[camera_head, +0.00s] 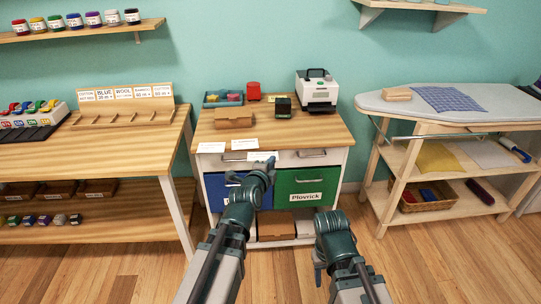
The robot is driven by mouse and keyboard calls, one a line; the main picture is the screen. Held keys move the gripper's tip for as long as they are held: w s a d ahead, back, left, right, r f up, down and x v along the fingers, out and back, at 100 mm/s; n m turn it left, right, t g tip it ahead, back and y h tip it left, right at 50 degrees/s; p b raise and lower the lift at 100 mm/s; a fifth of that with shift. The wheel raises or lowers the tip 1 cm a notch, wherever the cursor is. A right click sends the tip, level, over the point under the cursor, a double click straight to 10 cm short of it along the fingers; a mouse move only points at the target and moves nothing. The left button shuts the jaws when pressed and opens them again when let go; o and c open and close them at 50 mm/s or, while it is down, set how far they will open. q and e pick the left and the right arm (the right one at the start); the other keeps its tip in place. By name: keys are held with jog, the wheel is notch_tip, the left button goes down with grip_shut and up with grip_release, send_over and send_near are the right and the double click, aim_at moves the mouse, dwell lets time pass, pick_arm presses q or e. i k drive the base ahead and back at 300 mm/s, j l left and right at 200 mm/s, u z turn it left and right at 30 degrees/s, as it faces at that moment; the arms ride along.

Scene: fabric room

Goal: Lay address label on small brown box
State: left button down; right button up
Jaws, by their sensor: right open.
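The small brown box (233,118) sits on the wooden top of the central cabinet, left of its middle. White label-like cards lie near the front edge: one at the left (211,147), one beside it (245,144), and one by my gripper (262,156). Their print is too small to read. My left gripper (264,164) is at the cabinet's front edge, next to that third card; I cannot tell whether its fingers hold it. My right gripper (319,272) is open, low in front of the cabinet, pointing down and apart from these things.
A blue tray (212,103), red object (253,91), small black device (283,106) and white machine (317,91) stand at the back of the cabinet top. Blue and green bins (299,188) sit below. An ironing board (440,108) is right, a wooden table (90,150) left.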

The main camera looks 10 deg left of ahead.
aim_at(248, 114)
jog(key=i+l, duration=0.2)
jog(key=l, duration=0.2)
jog(key=i+l, duration=0.15)
jog(key=l, duration=0.2)
jog(key=i+l+u, duration=0.1)
jog(key=l, duration=0.3)
jog(key=i, duration=0.1)
